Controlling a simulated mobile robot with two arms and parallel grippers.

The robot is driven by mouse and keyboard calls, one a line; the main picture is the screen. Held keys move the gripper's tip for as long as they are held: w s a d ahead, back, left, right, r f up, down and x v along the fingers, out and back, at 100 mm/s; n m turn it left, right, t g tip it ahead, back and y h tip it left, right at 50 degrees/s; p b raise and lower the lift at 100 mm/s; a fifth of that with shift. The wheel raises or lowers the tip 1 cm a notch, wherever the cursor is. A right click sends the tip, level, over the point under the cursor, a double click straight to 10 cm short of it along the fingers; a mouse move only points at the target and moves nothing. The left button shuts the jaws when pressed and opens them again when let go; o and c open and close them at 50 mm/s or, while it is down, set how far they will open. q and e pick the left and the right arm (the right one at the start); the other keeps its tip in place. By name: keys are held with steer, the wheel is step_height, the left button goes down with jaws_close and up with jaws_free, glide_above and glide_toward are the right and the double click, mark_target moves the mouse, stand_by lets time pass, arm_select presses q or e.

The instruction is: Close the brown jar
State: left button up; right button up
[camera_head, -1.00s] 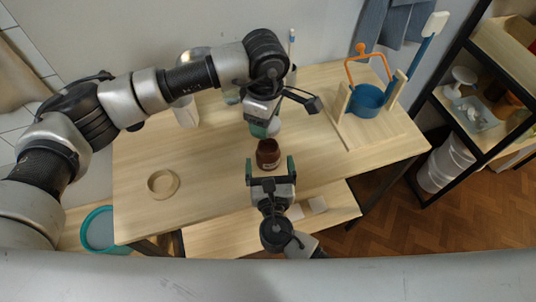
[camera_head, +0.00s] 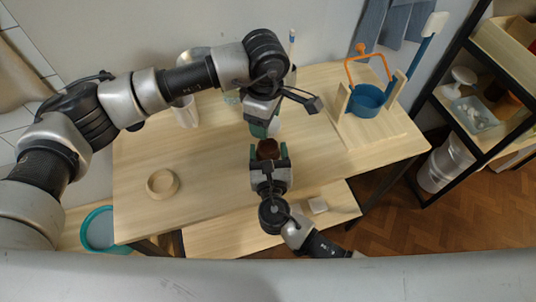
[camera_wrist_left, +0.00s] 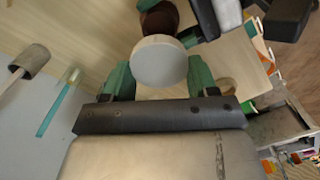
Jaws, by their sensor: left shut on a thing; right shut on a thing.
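The brown jar (camera_head: 267,148) stands upright near the middle of the table, its dark open mouth up. My right gripper (camera_head: 268,154) is shut on the jar from the front side, one finger on each side. My left gripper (camera_head: 263,128) is just behind and above the jar, fingers pointing down. In the left wrist view, it is shut on a pale round lid (camera_wrist_left: 160,62), seen flat side on. The jar also shows there beyond the lid (camera_wrist_left: 158,22), apart from it, with part of my right gripper beside it. In the head view the lid is mostly hidden.
A wooden ring (camera_head: 162,183) lies on the left of the table. A blue pot (camera_head: 367,99) with an orange handle sits on a wooden stand at the right. A white cup (camera_head: 186,114) stands at the back left. The table's front left is clear.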

steer(key=shift+c, duration=1.4)
arm_select(q)
glide_above(265, 151)
steer(key=shift+d+f, duration=0.15)
steer(key=shift+f, duration=2.35)
steer(key=shift+f, duration=0.1)
steer(key=shift+f, duration=0.8)
steer(key=shift+f, duration=0.3)
arm_select(e)
steer(key=shift+s+a, duration=0.1)
